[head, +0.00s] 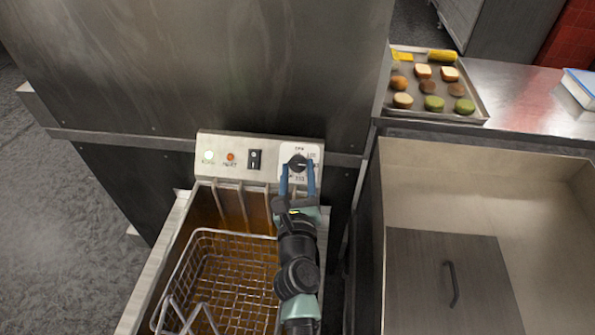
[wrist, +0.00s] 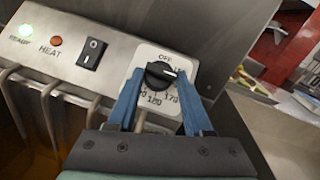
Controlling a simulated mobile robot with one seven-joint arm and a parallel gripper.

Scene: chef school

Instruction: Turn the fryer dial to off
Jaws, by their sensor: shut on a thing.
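The fryer dial (head: 297,162) is a round black knob on a white plate at the right end of the fryer's control panel (head: 222,144). My gripper (head: 297,174) reaches the panel from below. Its two blue fingers (wrist: 163,82) stand on either side of the dial and are shut on it. The fingers hide some of the numbers around the dial.
A black rocker switch (wrist: 92,52), an orange heat light (wrist: 56,41) and a lit green ready light (wrist: 26,31) are left of the dial. A wire basket (head: 225,280) sits in the oil below. A food tray (head: 470,112) rests on the counter at right.

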